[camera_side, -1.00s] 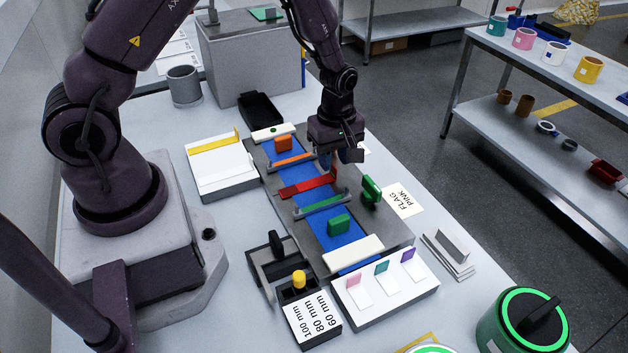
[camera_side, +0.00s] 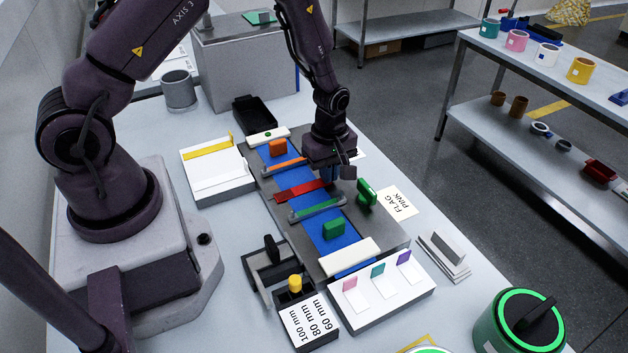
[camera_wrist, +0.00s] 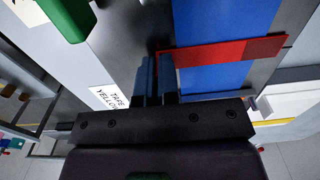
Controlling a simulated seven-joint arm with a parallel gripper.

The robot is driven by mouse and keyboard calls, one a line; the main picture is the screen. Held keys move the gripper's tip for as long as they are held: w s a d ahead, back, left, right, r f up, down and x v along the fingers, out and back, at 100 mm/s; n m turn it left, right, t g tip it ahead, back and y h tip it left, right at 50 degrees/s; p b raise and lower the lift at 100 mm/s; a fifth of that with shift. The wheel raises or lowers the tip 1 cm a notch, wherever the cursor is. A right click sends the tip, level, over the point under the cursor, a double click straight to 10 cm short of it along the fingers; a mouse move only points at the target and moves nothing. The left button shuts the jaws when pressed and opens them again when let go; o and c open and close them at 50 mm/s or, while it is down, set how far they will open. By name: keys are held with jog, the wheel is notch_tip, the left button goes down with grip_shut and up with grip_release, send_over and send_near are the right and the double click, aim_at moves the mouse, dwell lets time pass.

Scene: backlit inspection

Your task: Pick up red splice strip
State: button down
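The red splice strip (camera_side: 300,190) lies across the blue band of the dark bed in the side view. In the wrist view the red strip (camera_wrist: 225,52) runs from beside the fingertips to the right, with a darker red end. My gripper (camera_side: 333,178) points down at the strip's right end in the side view. In the wrist view the blue fingers of my gripper (camera_wrist: 156,62) stand a little apart, with a narrow gap between them. The strip's near end is at the fingertips and partly hidden by a finger. I see no firm grip on it.
A green strip under a grey bar (camera_side: 316,209), a green block (camera_side: 334,229) and an orange block (camera_side: 277,147) are on the bed. An upright green piece (camera_side: 366,192) stands close right of my gripper. A white stand with coloured tabs (camera_side: 385,300) is in front.

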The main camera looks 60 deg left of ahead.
aim_at(309, 189)
jog(key=shift+r, duration=0.55)
notch_tip(309, 189, up, 3)
jog(key=shift+s+f, duration=0.1)
jog(key=shift+f, duration=0.1)
jog(key=s+d+r, duration=0.1)
jog(key=s+r, duration=0.8)
jog(key=s, duration=0.4)
jog(key=shift+s+d+r, duration=0.2)
jog(key=shift+s+d, duration=0.15)
jog(key=shift+r, duration=0.1)
jog(key=shift+r, duration=2.3)
jog(key=shift+r, duration=0.1)
